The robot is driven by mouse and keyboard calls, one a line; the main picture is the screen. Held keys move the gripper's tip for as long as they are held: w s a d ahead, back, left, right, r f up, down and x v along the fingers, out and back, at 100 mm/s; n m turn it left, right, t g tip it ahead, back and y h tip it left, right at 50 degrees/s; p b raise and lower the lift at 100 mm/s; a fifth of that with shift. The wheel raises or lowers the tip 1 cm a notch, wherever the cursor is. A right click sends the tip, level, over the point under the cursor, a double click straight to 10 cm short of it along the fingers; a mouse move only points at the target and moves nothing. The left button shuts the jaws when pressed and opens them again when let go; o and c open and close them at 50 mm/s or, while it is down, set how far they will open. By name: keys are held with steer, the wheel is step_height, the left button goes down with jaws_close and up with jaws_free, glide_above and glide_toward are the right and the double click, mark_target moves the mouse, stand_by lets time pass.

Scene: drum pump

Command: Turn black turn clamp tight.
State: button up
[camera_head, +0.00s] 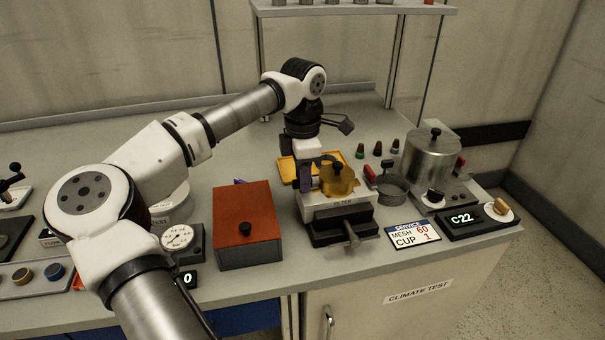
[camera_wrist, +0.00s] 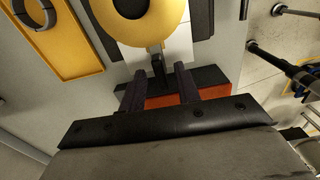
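The filter unit (camera_head: 338,207) stands near the bench's front edge with a gold cup or lid (camera_head: 337,180) on top. In the wrist view the gold round part (camera_wrist: 150,38) is at the top with a dark centre. A black piece, apparently the turn clamp (camera_wrist: 158,70), sticks out from beside it between my fingertips. My gripper (camera_head: 308,175) points down at the left side of the filter unit. In the wrist view my gripper (camera_wrist: 160,82) is open, its two dark fingers on either side of the black piece. Contact cannot be told. The clamp is mostly hidden in the head view.
A yellow tray (camera_head: 287,168) lies behind. A metal pot (camera_head: 430,158), a small dark sieve (camera_head: 392,188) and a service card (camera_head: 412,235) are to the right.

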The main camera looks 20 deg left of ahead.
step_height(320, 180, up, 14)
steer(key=b, duration=0.1)
stand_by(0.6)
steer(key=shift+s+f, duration=0.1)
steer(key=shift+f, duration=0.1)
